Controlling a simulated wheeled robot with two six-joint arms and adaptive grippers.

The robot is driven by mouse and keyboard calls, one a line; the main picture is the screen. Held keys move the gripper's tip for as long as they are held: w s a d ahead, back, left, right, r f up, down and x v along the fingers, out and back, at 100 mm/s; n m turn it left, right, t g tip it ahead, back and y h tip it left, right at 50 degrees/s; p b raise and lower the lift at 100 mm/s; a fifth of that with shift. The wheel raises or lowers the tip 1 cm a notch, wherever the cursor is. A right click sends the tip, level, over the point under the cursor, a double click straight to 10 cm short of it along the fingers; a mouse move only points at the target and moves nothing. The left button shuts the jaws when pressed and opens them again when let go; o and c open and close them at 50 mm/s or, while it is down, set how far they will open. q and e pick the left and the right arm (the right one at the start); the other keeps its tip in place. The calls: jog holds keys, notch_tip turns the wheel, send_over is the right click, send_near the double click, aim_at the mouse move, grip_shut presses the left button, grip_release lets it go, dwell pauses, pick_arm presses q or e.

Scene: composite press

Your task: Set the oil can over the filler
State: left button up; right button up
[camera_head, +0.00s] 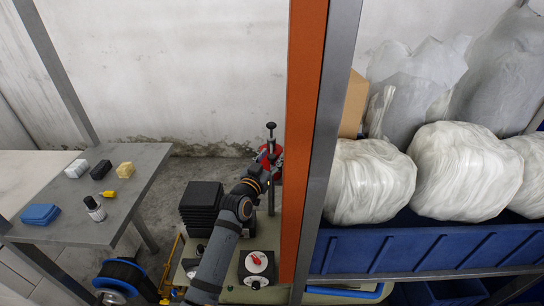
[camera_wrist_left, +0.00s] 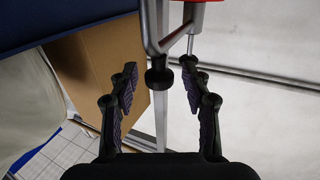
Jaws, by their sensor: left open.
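My left gripper (camera_head: 267,168) is at the end of the dark arm in the head view, up against a red part (camera_head: 278,153) on an upright post (camera_head: 271,195). The wrist view shows the gripper (camera_wrist_left: 158,72) open, with a black ball knob (camera_wrist_left: 158,78) on a grey lever between its fingers, no grip visible. Above is the red part (camera_wrist_left: 186,14). A small can with a dark top and pale label (camera_head: 95,209) stands on the left table; I cannot tell whether it is the oil can. I cannot make out the filler. My right gripper is not in view.
The grey table (camera_head: 140,180) also holds blue, white, black and yellow pieces. An orange post (camera_head: 303,140) and blue shelf bin (camera_head: 420,250) bound the right.

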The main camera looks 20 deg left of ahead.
pick_arm(q)
jog(key=shift+w, duration=0.35)
grip_shut()
